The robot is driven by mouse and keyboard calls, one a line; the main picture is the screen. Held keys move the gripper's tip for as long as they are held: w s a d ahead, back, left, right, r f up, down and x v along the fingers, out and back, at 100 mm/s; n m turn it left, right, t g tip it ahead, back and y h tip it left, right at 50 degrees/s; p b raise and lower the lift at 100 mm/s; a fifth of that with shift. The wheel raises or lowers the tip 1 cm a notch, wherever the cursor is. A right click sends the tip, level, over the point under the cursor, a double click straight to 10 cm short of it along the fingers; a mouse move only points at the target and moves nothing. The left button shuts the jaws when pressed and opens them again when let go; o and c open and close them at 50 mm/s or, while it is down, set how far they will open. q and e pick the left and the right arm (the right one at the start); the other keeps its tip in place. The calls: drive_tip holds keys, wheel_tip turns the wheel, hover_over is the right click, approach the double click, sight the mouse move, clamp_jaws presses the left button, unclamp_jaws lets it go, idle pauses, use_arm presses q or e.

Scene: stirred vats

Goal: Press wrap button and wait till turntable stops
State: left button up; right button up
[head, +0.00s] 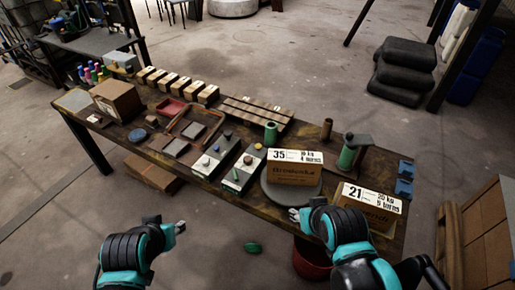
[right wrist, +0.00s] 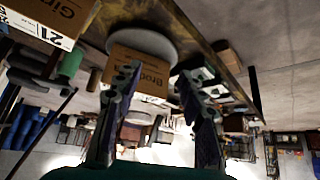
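A carton labelled 35 (head: 295,170) sits on the round grey turntable (head: 268,196) near the table's front edge. Both also show upside down in the right wrist view, the carton (right wrist: 135,72) and the turntable disc (right wrist: 150,40). Left of it lie two grey control boxes with small buttons, one nearer the turntable (head: 240,174) and one further left (head: 214,158); I cannot read which is the wrap button. My right gripper (head: 294,215) is in front of the turntable, its fingers (right wrist: 160,75) open and empty. My left gripper (head: 181,227) is off the front edge; its opening is unclear.
A carton labelled 21 (head: 369,208) stands right of the turntable. A green roll on a stand (head: 349,155) is behind them. Trays, blocks and a brown box (head: 117,98) fill the left of the table. A red bucket (head: 310,262) is below the front edge.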

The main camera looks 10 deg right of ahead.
clamp_jaws()
idle(1.4)
